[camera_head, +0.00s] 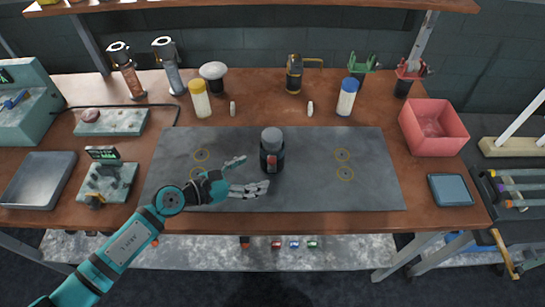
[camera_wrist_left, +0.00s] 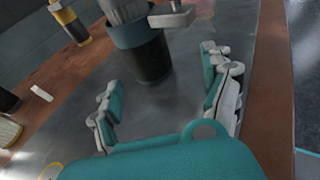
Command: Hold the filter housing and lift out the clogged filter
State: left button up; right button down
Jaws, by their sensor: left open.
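The filter housing (camera_head: 270,160) is a dark upright cylinder on the grey mat, with a small red mark on its side. A grey rounded piece (camera_head: 271,136), which looks like the filter, stands up from its top. In the left wrist view the housing (camera_wrist_left: 145,58) is upright, with the grey ribbed piece (camera_wrist_left: 122,10) above it and a grey block at its upper side. My left gripper (camera_head: 252,174) is open, just left of and in front of the housing. Its fingers spread toward the housing, which shows beyond them, apparently untouched. My right gripper is not in view.
The grey mat (camera_head: 310,195) has ringed marks and is otherwise clear. Yellow-capped (camera_head: 200,98) and blue-capped (camera_head: 346,97) bottles stand behind it. A red bin (camera_head: 433,127) is at the right, and a metal tray (camera_head: 38,180) at the left. A shelf edge (camera_head: 270,4) crosses the top.

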pick_arm(q)
jog(key=shift+b+x, duration=0.35)
jog(key=shift+x, duration=2.8)
jog(key=shift+c, duration=0.4)
jog(key=c, duration=0.8)
jog(key=shift+o, duration=0.2)
